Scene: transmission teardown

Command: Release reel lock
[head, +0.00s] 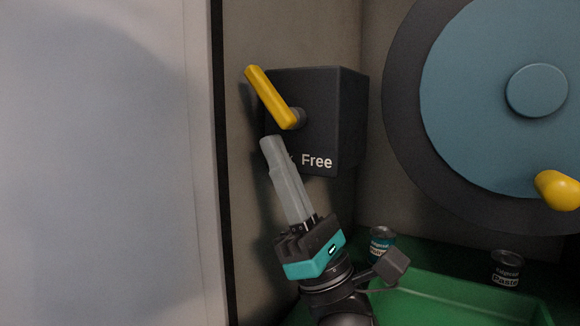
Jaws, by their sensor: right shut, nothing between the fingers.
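The reel lock is a dark box (345,105) on the wall with a yellow lever (268,95). The lever tilts up and to the left from its pivot. White lettering on the box reads "Free", with a part to its left hidden behind my fingers. The reel (465,90) is a large blue disc with a dark rim and a yellow knob (558,190) at right. My right gripper (271,144) is shut and empty, its fingertips just below the lever's pivot end, in front of the box. Whether they touch anything cannot be told. My left gripper is not in view.
A green tray (450,302) lies below right. Two small cans stand near it, one (381,243) behind my right wrist and one labelled "Paste" (507,268). A pale panel (100,160) with a dark edge fills the left side.

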